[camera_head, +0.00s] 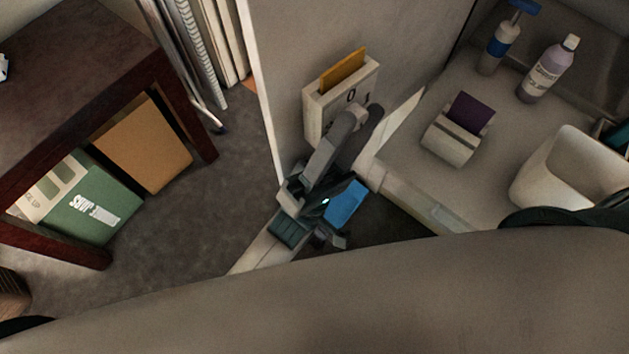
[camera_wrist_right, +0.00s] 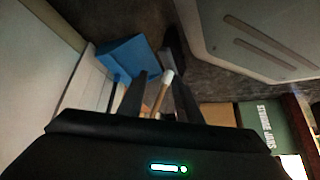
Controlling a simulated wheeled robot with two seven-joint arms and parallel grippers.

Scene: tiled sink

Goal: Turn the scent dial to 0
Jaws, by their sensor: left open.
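A pale box (camera_head: 368,84) with an orange insert (camera_head: 342,70) in its top is mounted on the grey partition. Its front shows a "0" (camera_head: 351,96) and part of another mark to the right. The scent dial itself is not clearly visible; the fingers cover the lower front of the box. My left gripper (camera_head: 362,120) is open, its two dark fingers pointing up at the lower front of the box. I cannot tell whether they touch it. My right gripper (camera_wrist_right: 160,95) shows in the right wrist view with its fingers apart.
A sink counter at right holds a dispenser with a purple insert (camera_head: 471,113), a lilac bottle (camera_head: 548,70), a blue-topped bottle (camera_head: 499,47) and a white bin (camera_head: 562,175). A dark wooden table (camera_head: 75,70) stands left. A wooden stick (camera_wrist_right: 162,92) shows between my right fingers.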

